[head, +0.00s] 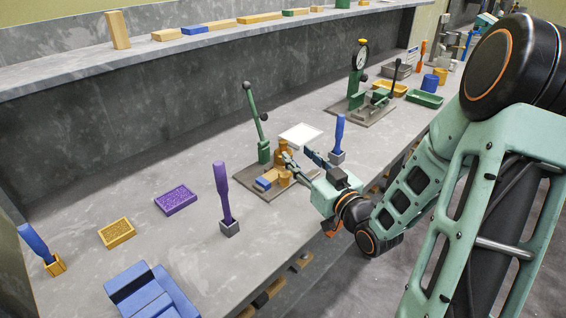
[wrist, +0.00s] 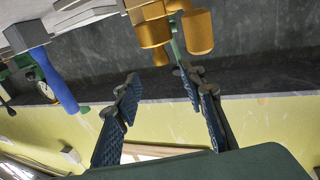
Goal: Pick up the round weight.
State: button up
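A brass-coloured round weight with a narrow neck and knob (head: 282,152) stands at the green press on its grey base plate, in the middle of the head view. It seems to be the orange piece with a small knob at the top of the wrist view (wrist: 154,32), which looks upside down. A plain orange cylinder (head: 285,179) stands nearer the front of the plate and shows beside it in the wrist view (wrist: 198,34). My gripper (head: 297,156) is open and empty, its fingers (wrist: 158,76) spread near the weight. I cannot tell the exact gap.
The green press lever (head: 256,115) rises behind the weight. A blue-handled tool (head: 338,138) stands right of my gripper, a purple-handled one (head: 224,195) to the left. Bare bench lies between.

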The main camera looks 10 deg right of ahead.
aim_at(286, 146)
jog(key=shift+x, duration=1.15)
jog(key=shift+f+x, duration=0.15)
jog(key=shift+x, duration=1.4)
jog(key=shift+f+x, duration=0.2)
jog(key=shift+x, duration=1.3)
jog(key=shift+a, duration=0.15)
jog(key=shift+c, duration=0.4)
grip_shut()
jog(key=shift+r, duration=0.1)
